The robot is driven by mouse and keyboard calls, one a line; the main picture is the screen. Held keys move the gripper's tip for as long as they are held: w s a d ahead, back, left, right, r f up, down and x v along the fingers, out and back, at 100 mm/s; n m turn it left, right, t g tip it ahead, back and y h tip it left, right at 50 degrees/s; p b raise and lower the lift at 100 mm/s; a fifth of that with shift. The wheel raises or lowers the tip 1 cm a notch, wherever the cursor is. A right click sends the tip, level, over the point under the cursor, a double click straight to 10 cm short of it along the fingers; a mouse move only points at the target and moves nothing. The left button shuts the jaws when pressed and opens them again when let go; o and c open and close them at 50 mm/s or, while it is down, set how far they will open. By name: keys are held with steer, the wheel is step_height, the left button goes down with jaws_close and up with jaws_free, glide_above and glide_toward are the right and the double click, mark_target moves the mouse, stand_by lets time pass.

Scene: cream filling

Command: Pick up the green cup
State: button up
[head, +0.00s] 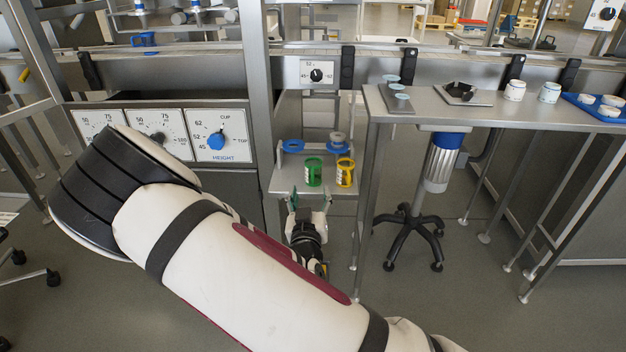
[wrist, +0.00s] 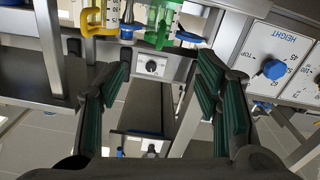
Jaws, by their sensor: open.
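The green cup (head: 314,173) stands upright on a small metal shelf (head: 283,186), left of a yellow cup (head: 345,173). My gripper (head: 309,201) is open and empty, on the near side of the shelf and apart from the green cup. In the wrist view, which looks upside down, the open fingers (wrist: 162,80) have dark green pads. There the green cup (wrist: 158,25) shows at the top edge, partly cut off, beyond the fingertips and not between them. The yellow cup (wrist: 99,20) is to its left.
Blue ring-shaped parts (head: 292,146) lie behind the cups. A dial panel with a blue HEIGHT knob (head: 216,141) is on the left. A metal table (head: 440,115) with jars and trays and a stool (head: 413,225) stand on the right. A metal post (head: 257,80) rises left of the shelf.

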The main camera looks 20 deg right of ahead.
mark_target(313, 169)
steer(key=shift+b+x, duration=1.65)
steer(key=shift+x, duration=5.1)
steer(key=shift+d+f, duration=0.1)
steer(key=shift+f, duration=0.05)
steer(key=c, duration=0.8)
